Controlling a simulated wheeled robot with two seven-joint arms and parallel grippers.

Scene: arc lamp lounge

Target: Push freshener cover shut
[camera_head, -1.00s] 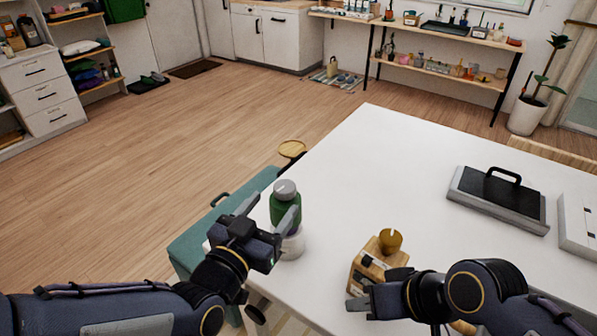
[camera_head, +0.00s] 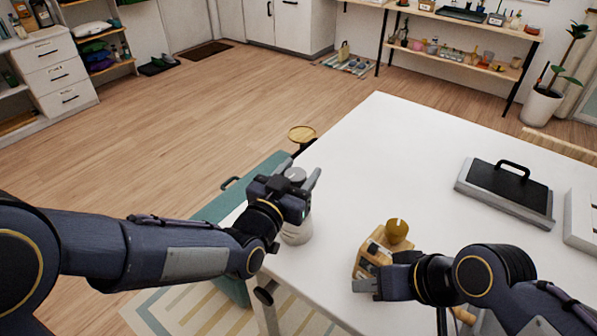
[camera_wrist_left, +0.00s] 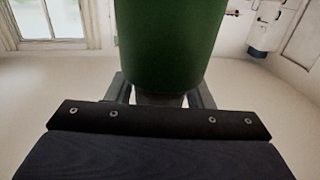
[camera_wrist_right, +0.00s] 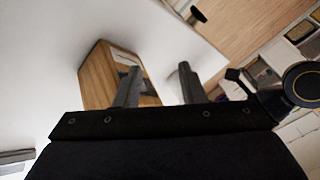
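A freshener-like container stands at the left edge of the white table (camera_head: 440,190). Its grey top (camera_head: 296,174) and pale lower body (camera_head: 297,231) show in the head view; my left gripper (camera_head: 297,174) hides the middle. In the left wrist view its green body (camera_wrist_left: 170,40) rises directly ahead, narrowing to a dark part near my fingers. My left fingers are apart on either side of it; contact is unclear. My right gripper (camera_head: 358,287) is open beside a wooden block (camera_head: 370,255), which also shows in the right wrist view (camera_wrist_right: 98,75).
A black-topped tray with a handle (camera_head: 505,190) lies at the right. A teal bench (camera_head: 215,207) and a small round stool (camera_head: 302,133) stand left of the table. The table middle is clear.

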